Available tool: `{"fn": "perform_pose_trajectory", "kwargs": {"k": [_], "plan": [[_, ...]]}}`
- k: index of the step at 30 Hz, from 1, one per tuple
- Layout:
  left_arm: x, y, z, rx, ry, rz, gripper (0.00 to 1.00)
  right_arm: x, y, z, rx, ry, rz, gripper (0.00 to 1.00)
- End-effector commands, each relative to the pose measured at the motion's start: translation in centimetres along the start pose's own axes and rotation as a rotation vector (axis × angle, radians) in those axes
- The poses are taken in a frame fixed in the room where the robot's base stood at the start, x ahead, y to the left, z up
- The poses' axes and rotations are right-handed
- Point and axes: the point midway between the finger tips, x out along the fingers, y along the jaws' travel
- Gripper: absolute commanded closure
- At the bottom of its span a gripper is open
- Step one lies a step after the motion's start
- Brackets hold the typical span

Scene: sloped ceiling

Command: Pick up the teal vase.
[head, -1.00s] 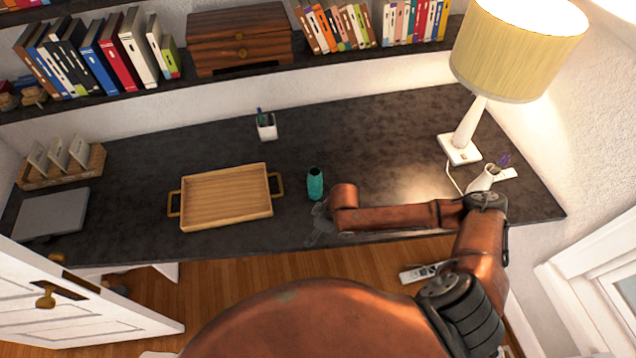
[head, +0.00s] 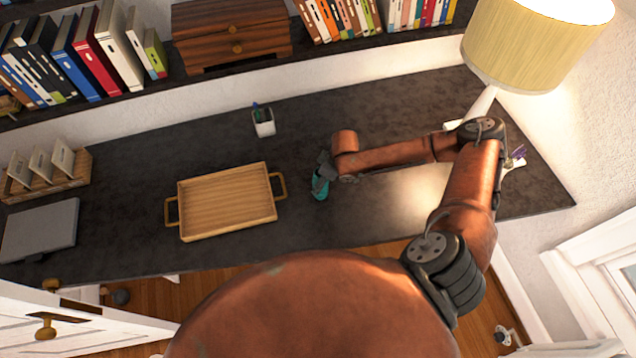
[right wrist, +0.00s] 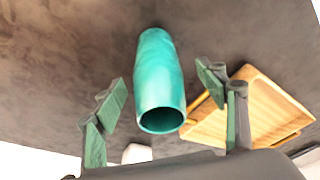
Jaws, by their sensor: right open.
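The teal vase (head: 320,188) stands on the dark desk, just right of the wooden tray, partly hidden by my right gripper (head: 324,168) in the head view. In the right wrist view the vase (right wrist: 158,82) shows its open mouth toward the camera. My right gripper (right wrist: 168,112) is open, with one finger on each side of the vase's mouth end. I see a gap between the vase and each finger. The left gripper is not in view.
The wooden tray (head: 184,233) with two handles lies left of the vase. The lamp (head: 532,42) is at the back right. A grey laptop-like slab (head: 42,229) lies at the left. The desk behind the vase is clear.

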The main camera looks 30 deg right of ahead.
Motion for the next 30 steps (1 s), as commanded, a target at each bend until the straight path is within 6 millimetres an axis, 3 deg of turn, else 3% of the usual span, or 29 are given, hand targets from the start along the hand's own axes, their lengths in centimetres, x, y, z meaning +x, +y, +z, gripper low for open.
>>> {"fn": "perform_pose_trajectory", "kwargs": {"k": [6,13,22,30], "plan": [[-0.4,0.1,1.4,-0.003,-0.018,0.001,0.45,2.3,0.3,0.5,0.009,-0.001,0.003,0.34],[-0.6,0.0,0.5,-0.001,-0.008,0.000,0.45,5.4,0.3,0.4,0.008,-0.001,0.002,0.34],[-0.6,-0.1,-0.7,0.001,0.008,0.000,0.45,6.0,0.3,0.3,0.004,0.000,0.002,0.34],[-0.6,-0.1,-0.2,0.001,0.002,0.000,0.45,5.9,0.3,0.3,0.004,0.000,0.002,0.53]]}}
